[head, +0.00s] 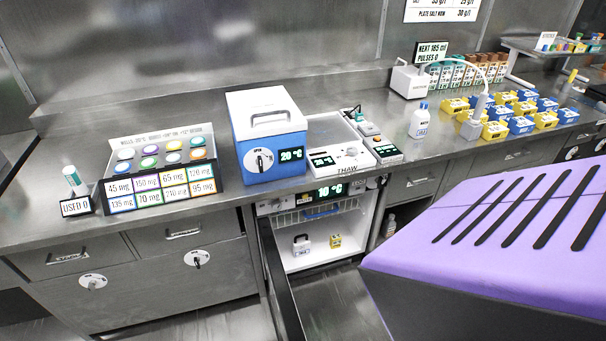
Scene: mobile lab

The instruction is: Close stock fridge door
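The stock fridge (318,258) is built in under the counter, below the middle of the worktop. Its display reads about 10 °C. The fridge door (279,285) stands open, swung out toward me on the left side of the opening. I see it nearly edge-on as a dark panel, and its lower end runs out of the picture. Inside the lit white interior are a small white container (301,245) and a small yellow item (336,241) below a wire shelf. Neither of my grippers shows in the head view.
Above the fridge, a blue box (267,140) with a 20 °C display and a THAW unit (337,148) stand on the steel worktop. Drawers and cabinets (150,270) lie left of the door. The lower right of the view is blocked by a large purple surface.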

